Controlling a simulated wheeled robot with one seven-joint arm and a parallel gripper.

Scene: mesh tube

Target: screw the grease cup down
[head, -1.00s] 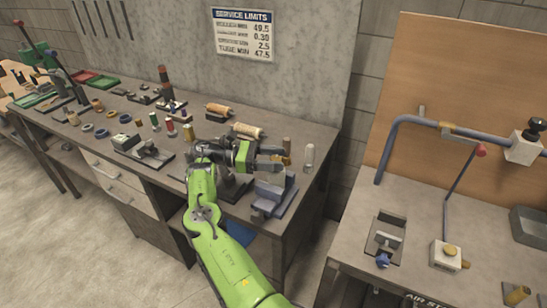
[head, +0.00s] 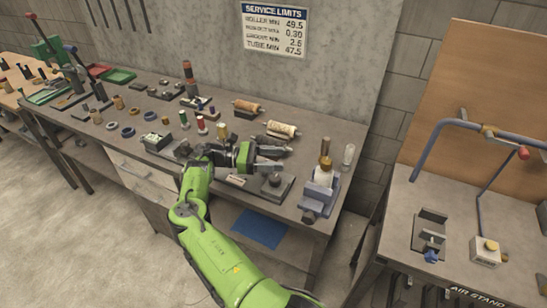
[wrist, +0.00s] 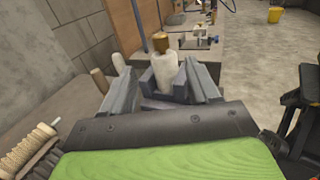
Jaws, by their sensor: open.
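A brass cup (head: 326,147), apparently the grease cup, tops a white cylinder (head: 323,177) upright in a blue-grey vise (head: 312,199) near the bench's right end. In the wrist view the brass cup (wrist: 161,42) and white cylinder (wrist: 165,70) show beyond and between my fingertips. My gripper (head: 279,159) is open and empty. It is left of the cup in the head view, with a gap between them. In the wrist view my two fingers (wrist: 162,78) are spread wide. Whether the cup's thread is fully seated cannot be seen.
A dark fixture with a round knob (head: 274,180) lies below my gripper. A pale cylinder (head: 348,156) stands right of the cup. Wrapped rollers (head: 281,130) lie behind my gripper. A second bench with a bent blue-grey pipe (head: 428,145) is at the right.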

